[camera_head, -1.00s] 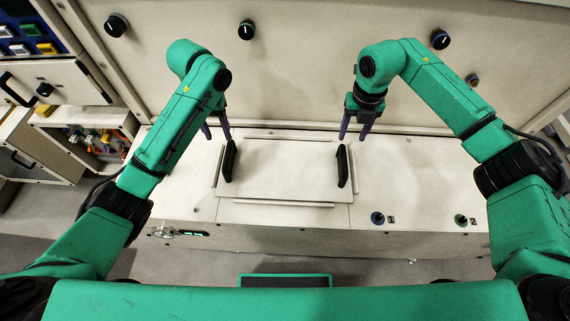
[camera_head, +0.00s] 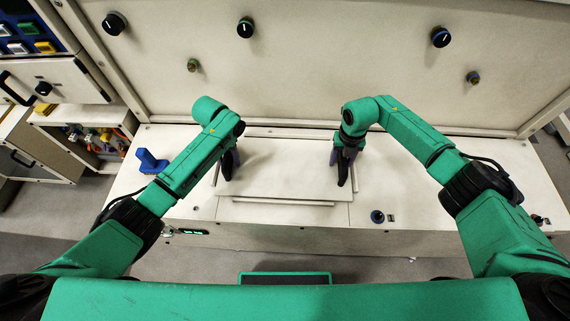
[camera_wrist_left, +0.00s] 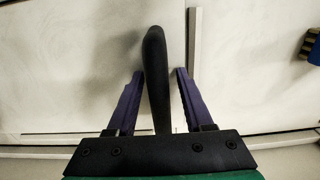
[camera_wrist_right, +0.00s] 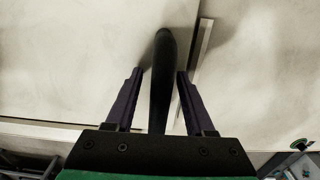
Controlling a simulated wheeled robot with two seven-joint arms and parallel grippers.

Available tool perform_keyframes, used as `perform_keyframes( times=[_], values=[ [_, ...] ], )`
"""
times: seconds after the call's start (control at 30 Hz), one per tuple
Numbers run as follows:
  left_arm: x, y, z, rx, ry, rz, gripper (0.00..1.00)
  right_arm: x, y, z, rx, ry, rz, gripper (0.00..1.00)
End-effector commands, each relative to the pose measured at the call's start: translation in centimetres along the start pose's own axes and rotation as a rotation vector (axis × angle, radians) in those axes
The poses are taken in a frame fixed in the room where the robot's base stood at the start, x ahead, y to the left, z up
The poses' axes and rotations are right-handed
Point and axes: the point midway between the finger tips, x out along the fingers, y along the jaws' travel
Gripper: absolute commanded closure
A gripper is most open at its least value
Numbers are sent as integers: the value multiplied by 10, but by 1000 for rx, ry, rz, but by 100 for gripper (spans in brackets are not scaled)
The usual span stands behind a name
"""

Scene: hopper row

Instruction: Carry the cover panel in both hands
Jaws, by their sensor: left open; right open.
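The cover panel (camera_head: 285,178) is a flat pale plate lying on the bench top, framed by thin rails, with a black upright handle at each end. My left gripper (camera_head: 232,160) is at the left handle (camera_head: 227,172). In the left wrist view its purple fingers (camera_wrist_left: 157,92) stand open on either side of that handle (camera_wrist_left: 155,75), with gaps. My right gripper (camera_head: 343,158) is at the right handle (camera_head: 343,175). In the right wrist view its fingers (camera_wrist_right: 160,90) stand open around that handle (camera_wrist_right: 163,70), with narrow gaps.
A blue object (camera_head: 151,161) stands on the bench left of the panel. The cabinet wall with black knobs (camera_head: 245,28) rises behind. A compartment with fittings (camera_head: 92,137) is at far left.

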Motion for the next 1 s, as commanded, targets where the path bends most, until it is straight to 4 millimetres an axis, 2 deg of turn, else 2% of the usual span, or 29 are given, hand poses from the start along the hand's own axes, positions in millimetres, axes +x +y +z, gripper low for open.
perform_keyframes(
  times=[0.2,0.33,0.37,1.0],
  values=[
    [0,0,0,1,0,0,48,0,0,0,0,0,0,46],
    [0,0,0,1,0,1,98,0,0,0,0,0,0,96],
    [0,0,0,1,0,1,100,0,0,0,1,0,0,100],
    [0,0,0,1,0,1,100,-1,0,0,1,-1,0,100]
  ],
)
